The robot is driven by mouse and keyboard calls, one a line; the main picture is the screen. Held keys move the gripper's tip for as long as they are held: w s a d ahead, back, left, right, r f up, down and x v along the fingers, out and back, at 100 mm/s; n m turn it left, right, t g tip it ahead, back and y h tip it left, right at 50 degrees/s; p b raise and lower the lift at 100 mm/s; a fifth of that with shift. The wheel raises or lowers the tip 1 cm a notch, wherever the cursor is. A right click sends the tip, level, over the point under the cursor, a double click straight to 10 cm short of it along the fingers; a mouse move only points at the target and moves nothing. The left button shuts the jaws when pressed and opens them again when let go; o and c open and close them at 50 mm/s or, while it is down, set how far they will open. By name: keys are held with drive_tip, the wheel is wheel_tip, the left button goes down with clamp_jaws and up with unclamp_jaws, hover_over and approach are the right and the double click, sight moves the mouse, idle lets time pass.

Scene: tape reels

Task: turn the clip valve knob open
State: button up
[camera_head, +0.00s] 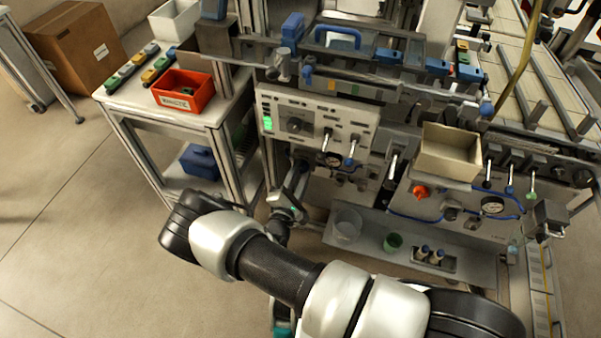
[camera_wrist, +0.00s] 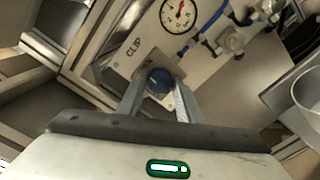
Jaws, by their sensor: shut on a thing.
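The clip valve knob (camera_wrist: 159,79) is a round blue knob in the wrist view, on a pale plate beside the printed word CLIP. My gripper (camera_wrist: 158,90) has one finger on each side of the knob and is shut on it. The fingers hide parts of the knob's sides. How far the knob is turned cannot be told. In the head view my gripper (camera_head: 292,198) is low at the left side of the machine, and I cannot make out the knob there.
A dial gauge (camera_wrist: 179,14) and blue hoses sit above the knob in the wrist view. A white cart with a red bin (camera_head: 184,91) stands left. The floor at left is clear.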

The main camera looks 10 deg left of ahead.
drive_tip(key=o, duration=1)
drive_tip(key=shift+o, duration=0.2)
drive_tip(key=shift+s, duration=0.1)
drive_tip(key=s+a, duration=0.2)
drive_tip(key=s, duration=1.5)
drive_tip(key=shift+a, duration=0.25)
drive_tip(key=shift+s, duration=0.1)
